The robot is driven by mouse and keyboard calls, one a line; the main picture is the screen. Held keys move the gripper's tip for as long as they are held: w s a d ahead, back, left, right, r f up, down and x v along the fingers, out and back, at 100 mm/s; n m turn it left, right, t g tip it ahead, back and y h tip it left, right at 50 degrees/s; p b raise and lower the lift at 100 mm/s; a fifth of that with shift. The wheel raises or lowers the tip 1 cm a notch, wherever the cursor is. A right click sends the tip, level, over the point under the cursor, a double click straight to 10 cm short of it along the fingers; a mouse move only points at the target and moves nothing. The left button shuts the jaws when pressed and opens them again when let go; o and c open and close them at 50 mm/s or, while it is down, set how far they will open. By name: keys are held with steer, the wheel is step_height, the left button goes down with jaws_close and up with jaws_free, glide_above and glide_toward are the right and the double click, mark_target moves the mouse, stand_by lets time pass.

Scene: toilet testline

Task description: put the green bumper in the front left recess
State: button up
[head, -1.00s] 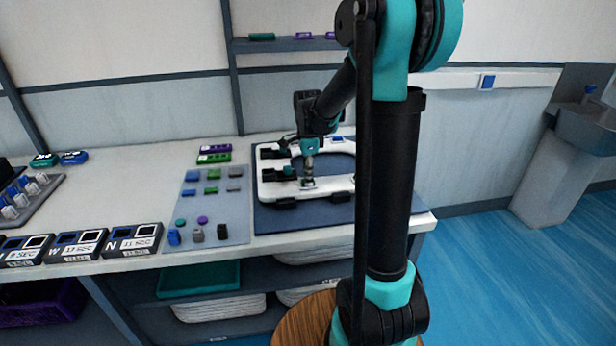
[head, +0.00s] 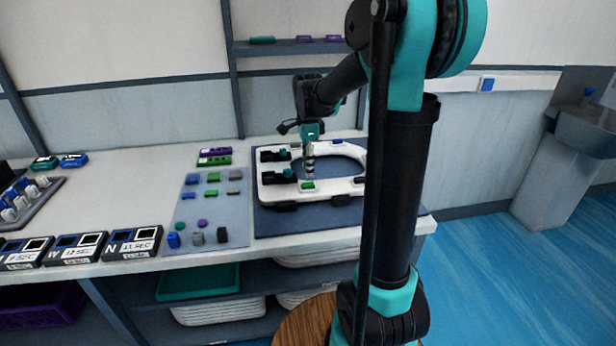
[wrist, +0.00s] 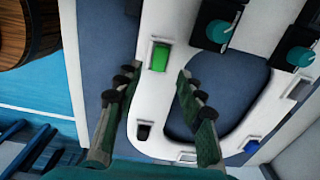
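A green bumper (head: 308,185) sits in a recess on the near side of the white toilet seat (head: 274,191), left of a black bumper. In the wrist view the green bumper (wrist: 160,57) lies within the recess outline, looking flat and lined up with it. My gripper (head: 309,176) is above the seat, apart from the bumper. In the wrist view my gripper (wrist: 156,74) is open, its two fingers spread with nothing between them.
The seat lies on a dark blue mat (head: 275,222). It carries a blue bumper (head: 337,142), a black bumper (wrist: 143,130) and black hinge blocks with teal knobs (head: 284,175). A grey tray (head: 238,211) of small parts stands to the left.

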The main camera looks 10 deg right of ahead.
mark_target(308, 184)
step_height(308, 184, up, 7)
steer(key=shift+f, duration=0.15)
